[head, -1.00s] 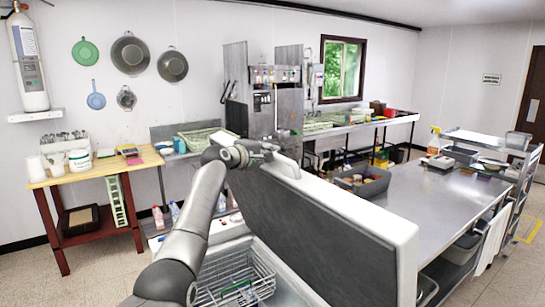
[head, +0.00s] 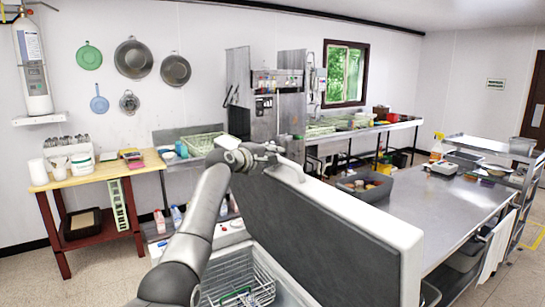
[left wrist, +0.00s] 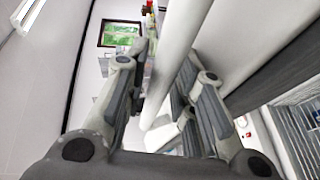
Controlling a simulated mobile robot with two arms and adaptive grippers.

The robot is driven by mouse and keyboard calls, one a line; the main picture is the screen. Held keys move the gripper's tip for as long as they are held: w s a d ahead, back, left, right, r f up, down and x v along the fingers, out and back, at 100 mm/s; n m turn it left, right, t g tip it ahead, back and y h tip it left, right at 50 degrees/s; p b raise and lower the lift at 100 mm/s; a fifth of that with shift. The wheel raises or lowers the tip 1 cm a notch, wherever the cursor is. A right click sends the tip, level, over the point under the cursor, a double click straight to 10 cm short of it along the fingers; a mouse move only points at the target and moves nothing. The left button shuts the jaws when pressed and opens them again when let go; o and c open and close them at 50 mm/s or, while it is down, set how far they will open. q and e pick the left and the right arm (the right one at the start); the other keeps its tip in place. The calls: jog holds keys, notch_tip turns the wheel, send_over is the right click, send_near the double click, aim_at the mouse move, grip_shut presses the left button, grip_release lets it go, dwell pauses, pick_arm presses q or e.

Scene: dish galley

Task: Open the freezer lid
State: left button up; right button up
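The freezer lid (head: 325,235) stands raised, close to upright, with its dark grey inner face toward me and its thick white edge along the top and right. A white bar handle (head: 290,170) sticks out near its far upper corner. My left gripper (head: 268,150) is at that handle. The open freezer shows a wire basket (head: 245,280) inside. My right gripper is not in view.
A steel table (head: 440,205) with a grey bin (head: 365,187) stands right behind the lid. A wooden-topped table (head: 105,167) is at the left, and a dishwashing unit stands behind. Tiled floor (head: 105,270) is clear at the lower left.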

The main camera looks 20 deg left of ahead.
pick_arm(q)
jog(key=v, duration=1.2)
dwell(0.3)
dwell(0.3)
